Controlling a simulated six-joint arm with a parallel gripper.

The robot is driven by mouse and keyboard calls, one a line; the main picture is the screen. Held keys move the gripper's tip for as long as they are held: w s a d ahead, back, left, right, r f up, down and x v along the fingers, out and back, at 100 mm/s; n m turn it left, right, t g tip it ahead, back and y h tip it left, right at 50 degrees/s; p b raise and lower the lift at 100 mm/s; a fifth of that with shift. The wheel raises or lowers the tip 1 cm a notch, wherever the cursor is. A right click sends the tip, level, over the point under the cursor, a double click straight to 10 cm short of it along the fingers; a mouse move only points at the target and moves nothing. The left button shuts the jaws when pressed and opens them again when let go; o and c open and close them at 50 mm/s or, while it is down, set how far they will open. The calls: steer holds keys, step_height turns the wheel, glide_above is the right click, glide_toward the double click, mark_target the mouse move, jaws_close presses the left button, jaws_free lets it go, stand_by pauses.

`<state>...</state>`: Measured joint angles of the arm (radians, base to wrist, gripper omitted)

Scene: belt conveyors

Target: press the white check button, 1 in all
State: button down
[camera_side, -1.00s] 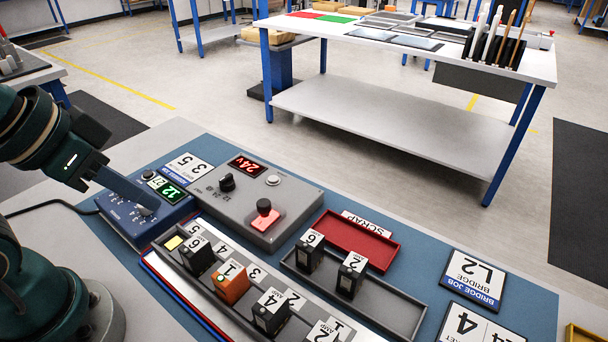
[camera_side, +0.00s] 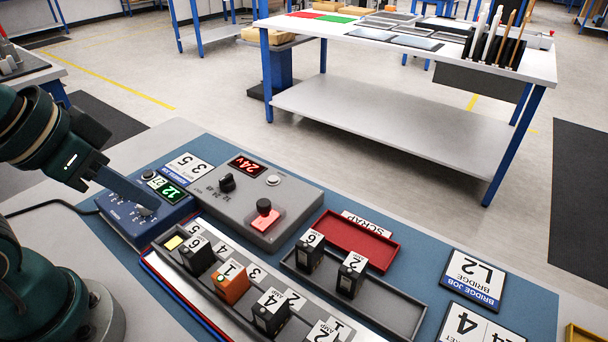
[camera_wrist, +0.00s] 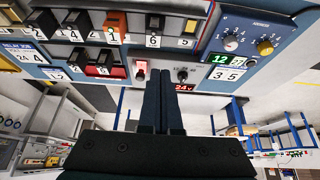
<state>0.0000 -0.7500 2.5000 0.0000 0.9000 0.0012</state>
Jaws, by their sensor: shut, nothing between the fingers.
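A small pale round button (camera_side: 273,180) sits on the sloped top of the grey control box (camera_side: 225,205). It stands right of a black selector knob (camera_side: 227,183) and the red "24v" display (camera_side: 246,166). I cannot make it out in the wrist view, where my fingers may cover it. My gripper (camera_side: 149,207) is shut and empty, well left of the button, with its fingertips in front of the blue box (camera_side: 115,217). I cannot tell whether they touch that box. In the wrist view my shut fingers (camera_wrist: 155,20) reach up through the middle.
A red-lit switch with a black knob (camera_side: 264,208) stands on the grey box. The blue box has a green display (camera_side: 173,192). In front, a grey rail (camera_side: 205,285) holds numbered relays. A red scrap tray (camera_side: 360,245) and a dark tray (camera_side: 385,300) lie to the right.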

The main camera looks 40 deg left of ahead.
steer(key=w+d+r+n+t+h, duration=0.1)
steer(key=w+d+r+n+t, duration=0.15)
steer(key=w+r, duration=0.45)
steer(key=w+d+r+n+t+h, duration=0.15)
steer(key=w+r+t, duration=0.25)
steer(key=w, duration=0.5)
steer(key=n+g+y, duration=0.3)
steer(key=n+y, duration=0.2)
steer(key=n, duration=0.2)
glide_above(273, 179)
step_height(273, 179, down, 12)
steer(key=shift+s+d+f+h, duration=0.15)
steer(key=shift+s+f+h, duration=0.1)
steer(key=shift+s+f, duration=0.2)
steer(key=shift+f, duration=4.3)
steer(key=shift+f, duration=0.1)
